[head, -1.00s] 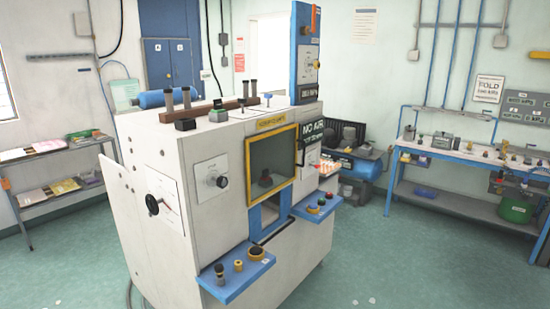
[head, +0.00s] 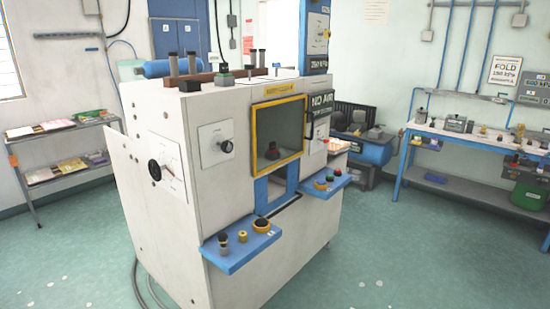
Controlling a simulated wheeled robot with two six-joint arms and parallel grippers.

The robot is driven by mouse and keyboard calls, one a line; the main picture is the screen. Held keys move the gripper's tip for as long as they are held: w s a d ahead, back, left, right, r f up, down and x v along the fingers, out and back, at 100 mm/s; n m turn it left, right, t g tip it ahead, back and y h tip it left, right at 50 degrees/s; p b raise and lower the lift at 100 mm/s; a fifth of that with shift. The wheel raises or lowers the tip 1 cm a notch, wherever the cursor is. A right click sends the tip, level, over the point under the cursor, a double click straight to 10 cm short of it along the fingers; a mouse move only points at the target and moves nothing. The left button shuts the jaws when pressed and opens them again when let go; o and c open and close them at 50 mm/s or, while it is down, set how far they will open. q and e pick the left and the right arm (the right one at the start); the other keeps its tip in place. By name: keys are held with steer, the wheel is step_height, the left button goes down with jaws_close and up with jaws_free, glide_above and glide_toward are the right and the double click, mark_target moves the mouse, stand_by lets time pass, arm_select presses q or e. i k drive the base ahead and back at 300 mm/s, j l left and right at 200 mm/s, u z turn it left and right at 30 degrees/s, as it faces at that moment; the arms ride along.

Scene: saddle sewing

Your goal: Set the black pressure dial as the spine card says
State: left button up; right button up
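A black dial knob (head: 155,170) sits on a white plate on the left side face of a large white machine (head: 225,190). A scale and a thin red mark show on its plate, but the setting is too small to read. A second, grey-and-black dial (head: 226,146) is on a white plate on the machine's front face. The spine card cannot be made out for certain; a blue upright panel (head: 317,40) with a white card stands on top of the machine. Neither of my grippers is in view.
A yellow-framed window (head: 278,132) and two blue shelves, left (head: 240,247) and right (head: 326,184), are on the machine's front. A rack (head: 70,160) stands left, a blue workbench (head: 470,140) right. Green floor lies open in front.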

mark_target(249, 68)
steer(key=i+l+z, duration=0.8)
steer(key=i, duration=0.15)
steer(key=i+z, duration=0.35)
steer(key=i, duration=0.2)
steer(key=i+l+u, duration=0.15)
steer(key=i, duration=0.25)
steer(key=i+u, duration=0.1)
steer(key=i, duration=0.35)
steer(key=i+l+u, duration=0.15)
steer(key=i, duration=0.25)
steer(key=i+l+u, duration=0.15)
steer(key=i+l, duration=0.15)
steer(key=i, duration=0.1)
